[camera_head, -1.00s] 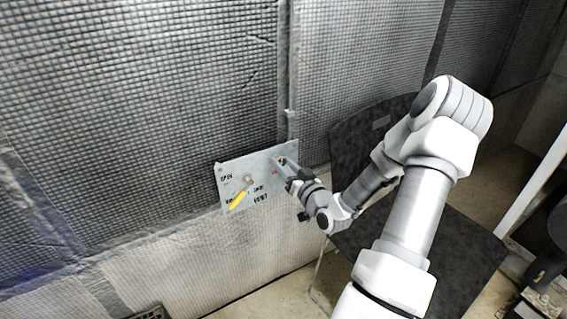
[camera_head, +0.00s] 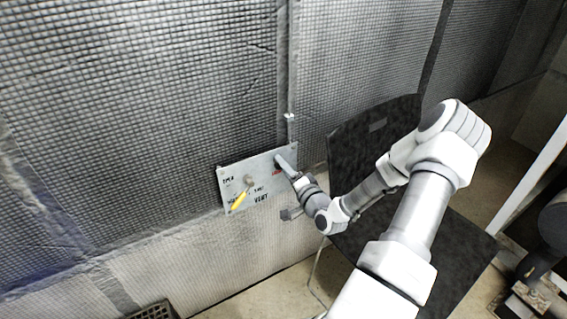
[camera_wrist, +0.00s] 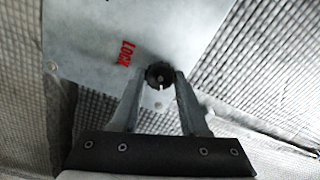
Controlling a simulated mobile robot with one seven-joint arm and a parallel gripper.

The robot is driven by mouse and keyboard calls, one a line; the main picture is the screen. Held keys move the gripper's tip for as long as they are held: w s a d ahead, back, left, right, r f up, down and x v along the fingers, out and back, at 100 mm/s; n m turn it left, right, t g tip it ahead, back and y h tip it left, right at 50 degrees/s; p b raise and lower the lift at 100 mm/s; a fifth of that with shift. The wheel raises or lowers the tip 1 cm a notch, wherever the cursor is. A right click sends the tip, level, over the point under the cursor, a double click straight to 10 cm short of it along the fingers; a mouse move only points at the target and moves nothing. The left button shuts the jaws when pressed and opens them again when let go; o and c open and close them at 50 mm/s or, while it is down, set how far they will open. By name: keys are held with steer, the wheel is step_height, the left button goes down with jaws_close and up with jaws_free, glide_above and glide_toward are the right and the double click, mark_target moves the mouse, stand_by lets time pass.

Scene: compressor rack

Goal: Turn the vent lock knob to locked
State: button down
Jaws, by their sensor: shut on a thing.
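The vent lock knob (camera_wrist: 160,76) is a small round black knob with a pale pointer line, on a grey metal panel (camera_wrist: 95,30). A red LOCK label (camera_wrist: 126,52) is printed to its upper left in the wrist view. My gripper (camera_wrist: 162,84) has one finger on each side of the knob and is shut on it. In the head view my gripper (camera_head: 283,165) reaches the right part of the panel (camera_head: 235,172) and mostly covers the knob. The pointer line looks near vertical in the wrist view.
A yellow-handled lever (camera_head: 239,199) is on the panel's left part, near black OPEN and VENT lettering. A dark chair (camera_head: 375,150) stands to the right, behind and below my arm. Quilted padding (camera_head: 130,100) covers the wall around the panel.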

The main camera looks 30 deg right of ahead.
steer(key=m+p, duration=0.1)
steer(key=m, duration=0.5)
steer(key=shift+a+f+p, duration=0.1)
steer(key=shift+p, duration=0.3)
stand_by(0.3)
steer(key=shift+c, duration=2.1)
jaws_free()
steer(key=s+p, duration=0.2)
steer(key=s, duration=1.5)
steer(key=shift+s+a, duration=0.25)
steer(key=shift+a, duration=0.2)
